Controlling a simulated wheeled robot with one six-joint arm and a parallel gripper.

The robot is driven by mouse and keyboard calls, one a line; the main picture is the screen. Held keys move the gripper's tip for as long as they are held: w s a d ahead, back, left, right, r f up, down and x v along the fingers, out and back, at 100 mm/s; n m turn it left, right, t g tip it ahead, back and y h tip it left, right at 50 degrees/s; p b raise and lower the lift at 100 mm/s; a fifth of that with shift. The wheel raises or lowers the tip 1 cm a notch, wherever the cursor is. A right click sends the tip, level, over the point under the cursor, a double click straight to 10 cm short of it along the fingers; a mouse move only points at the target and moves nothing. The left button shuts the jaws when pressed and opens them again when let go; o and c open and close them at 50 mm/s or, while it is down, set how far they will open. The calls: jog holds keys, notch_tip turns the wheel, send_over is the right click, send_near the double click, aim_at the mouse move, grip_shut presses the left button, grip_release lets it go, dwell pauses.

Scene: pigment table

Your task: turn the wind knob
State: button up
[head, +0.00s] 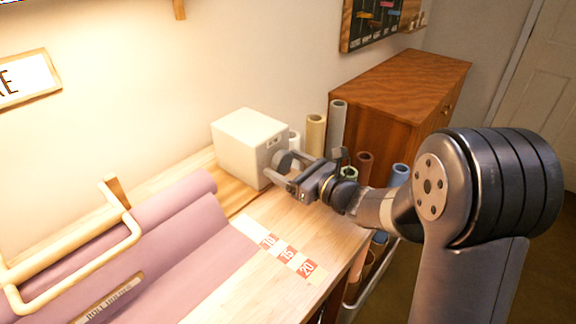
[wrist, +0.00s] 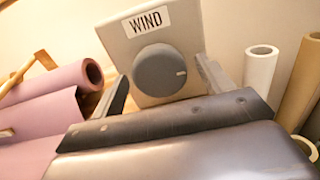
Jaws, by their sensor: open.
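The wind knob is a round grey dial (wrist: 158,70) with a small pale mark at its right side. It sits on the front of a cream box (wrist: 190,32) under a label (wrist: 147,20) reading WIND. In the head view the box (head: 245,138) stands at the back of the table, and the knob (head: 284,161) shows at its right face. My gripper (head: 279,174) is open at the knob. In the wrist view the two fingers of my gripper (wrist: 163,82) stand left and right of the knob, with visible gaps. Whether the fingertips reach past its face I cannot tell.
A roll of mauve material (head: 170,215) lies on the table (head: 235,275) at left, beside a wooden frame (head: 135,230). A numbered strip (head: 285,256) crosses the table. Several upright tubes (head: 337,125) and a brown cabinet (head: 400,88) stand behind my gripper.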

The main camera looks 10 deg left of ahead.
jog(key=shift+c, duration=0.2)
jog(key=c, duration=0.9)
jog(key=shift+f+n+b, duration=0.15)
jog(key=shift+n+b, duration=0.15)
jog(key=shift+b, duration=0.35)
jog(key=n+b, duration=0.1)
jog(key=b, duration=0.1)
jog(key=n+b, duration=0.1)
jog(key=b, duration=0.2)
jog(key=shift+f+n, duration=0.25)
jog(key=shift+n, duration=0.15)
jog(key=n+b, duration=0.6)
jog(key=b, duration=0.4)
jog(key=shift+w+d, duration=0.1)
jog(key=n+b, duration=0.5)
jog(key=b, duration=0.2)
jog(key=shift+r+n+b, duration=0.15)
jog(key=shift+n+b, duration=0.15)
jog(key=shift+b, duration=0.1)
jog(key=n+b, duration=0.3)
jog(key=shift+r, duration=0.25)
jog(key=shift+r+b, duration=0.1)
jog(key=shift+b, duration=0.2)
